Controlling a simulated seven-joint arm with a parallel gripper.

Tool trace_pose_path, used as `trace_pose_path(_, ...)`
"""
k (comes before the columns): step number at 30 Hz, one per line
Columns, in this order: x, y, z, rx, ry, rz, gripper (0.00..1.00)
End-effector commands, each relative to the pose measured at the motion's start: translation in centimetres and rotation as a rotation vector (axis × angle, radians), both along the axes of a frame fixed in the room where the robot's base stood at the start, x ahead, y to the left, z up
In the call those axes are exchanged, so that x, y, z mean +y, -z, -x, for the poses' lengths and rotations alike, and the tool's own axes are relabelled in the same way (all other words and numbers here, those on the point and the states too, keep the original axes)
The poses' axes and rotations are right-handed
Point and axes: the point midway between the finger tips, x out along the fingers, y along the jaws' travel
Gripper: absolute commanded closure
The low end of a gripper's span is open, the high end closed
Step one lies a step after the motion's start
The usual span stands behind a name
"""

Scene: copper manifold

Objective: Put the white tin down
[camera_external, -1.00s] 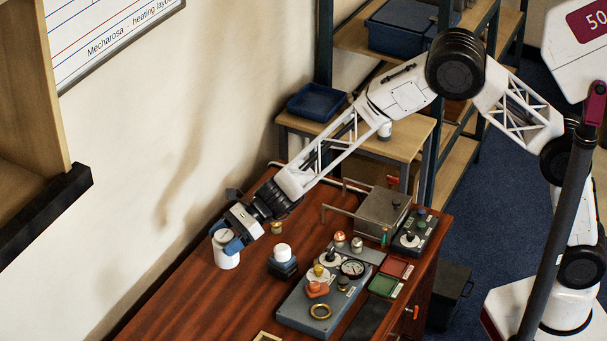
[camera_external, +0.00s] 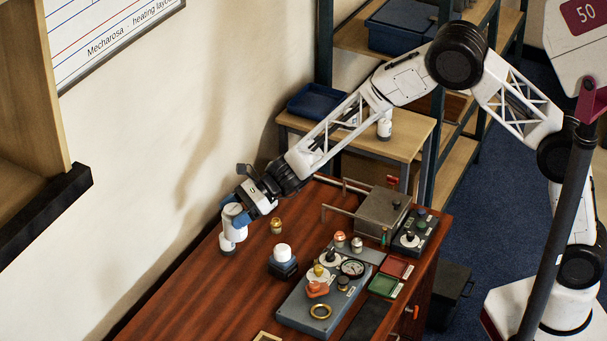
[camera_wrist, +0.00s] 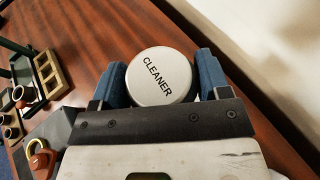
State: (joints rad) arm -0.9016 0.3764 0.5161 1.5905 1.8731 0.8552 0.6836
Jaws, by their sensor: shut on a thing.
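The white tin (camera_external: 238,230) is held in my gripper (camera_external: 236,209) over the left end of the brown desk, near the wall. In the wrist view its round white lid (camera_wrist: 161,78), marked "CLEANER", sits between the blue fingers of my gripper (camera_wrist: 160,72), which are shut on its sides. In the external view another white shape (camera_external: 228,246) shows just below and left of the tin; I cannot tell whether it is a separate object. The tin's underside is hidden, so its exact height over the desk is unclear.
A brass fitting (camera_external: 277,226) and a dark block with a white top (camera_external: 282,262) stand to the right. Beyond them are a grey panel (camera_external: 300,312) with a gauge and a grey box (camera_external: 382,212). The desk (camera_external: 190,305) is bare at the front left.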

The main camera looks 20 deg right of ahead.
Motion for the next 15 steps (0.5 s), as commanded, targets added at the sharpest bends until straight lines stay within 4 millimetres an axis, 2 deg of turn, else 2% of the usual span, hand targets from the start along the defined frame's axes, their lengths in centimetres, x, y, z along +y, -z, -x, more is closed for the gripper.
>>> trace_pose_path(1, -0.9, -0.1, -1.6, 0.000, 0.016, -0.001, 0.63)
trace_pose_path(3, -2.1, -0.1, -3.6, 0.000, 0.035, -0.001, 0.63)
trace_pose_path(15, -9.6, -0.2, -14.1, -0.001, 0.144, 0.000, 0.63)
